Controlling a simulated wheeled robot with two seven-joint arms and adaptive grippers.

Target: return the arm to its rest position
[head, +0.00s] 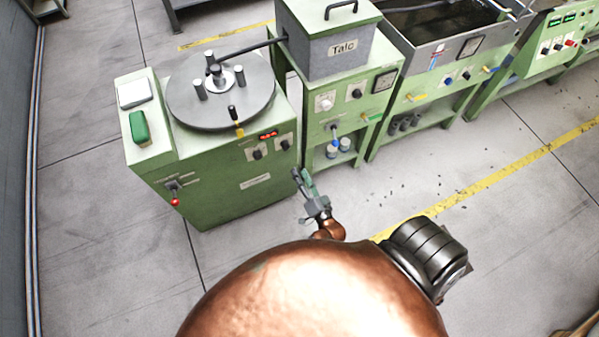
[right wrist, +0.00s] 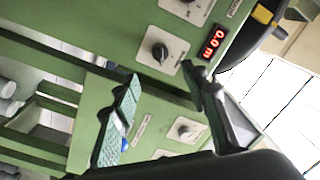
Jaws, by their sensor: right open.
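My right gripper (head: 302,181) shows in the lower middle of the head view, at the end of my copper-coloured arm. Its fingers are apart and nothing is between them. It is in front of the green machine with the round turntable (head: 222,95); whether it touches the machine cannot be told. In the right wrist view the two fingers (right wrist: 160,105) stand apart before a green panel with a black knob (right wrist: 161,52) and a red display (right wrist: 213,41). My left gripper is not in view.
A green machine with a grey Talc box (head: 338,60) stands right of the turntable machine. A water-bath machine (head: 425,75) is farther right. Grey floor (head: 545,220) with a yellow line is open at the right. A dark wall (head: 14,180) runs along the left.

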